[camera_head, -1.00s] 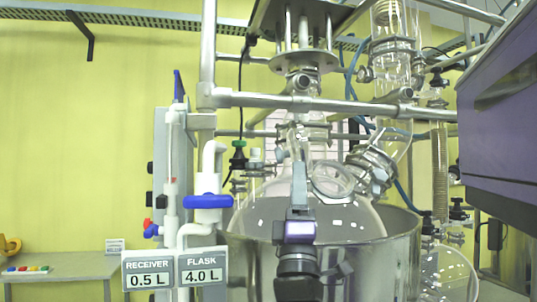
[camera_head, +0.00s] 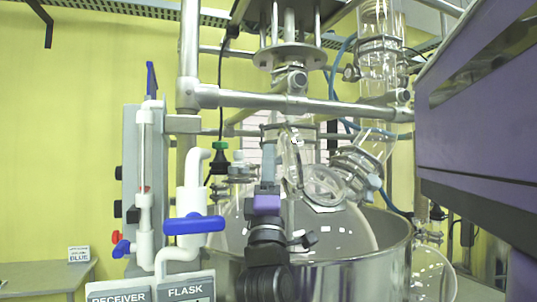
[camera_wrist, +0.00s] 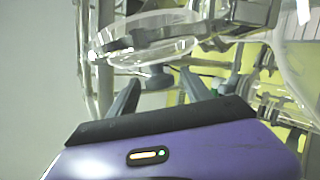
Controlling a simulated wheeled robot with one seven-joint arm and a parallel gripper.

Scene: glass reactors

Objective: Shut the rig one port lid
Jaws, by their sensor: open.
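The glass flask (camera_head: 350,236) of the rig sits in a metal bath (camera_head: 395,245). Its port (camera_head: 323,184) is a round, clear glass opening with a thick rim, facing toward me. A clear glass lid (camera_head: 293,158) stands steeply raised on the upper left side of the port, so the port is uncovered. In the wrist view a glass disc with a grey rim (camera_wrist: 150,38), which looks like the lid, lies just beyond my fingers. A grey knob (camera_wrist: 155,76) under it shows between the fingertips. My gripper (camera_head: 269,146) is open and empty, left of the lid; contact cannot be told.
A metal crossbar (camera_head: 300,104) runs above the port. White tubing with a blue valve handle (camera_head: 194,225) stands left of my arm. A glass condenser column (camera_head: 378,75) rises behind at the right. A large purple body fills the right side of the head view.

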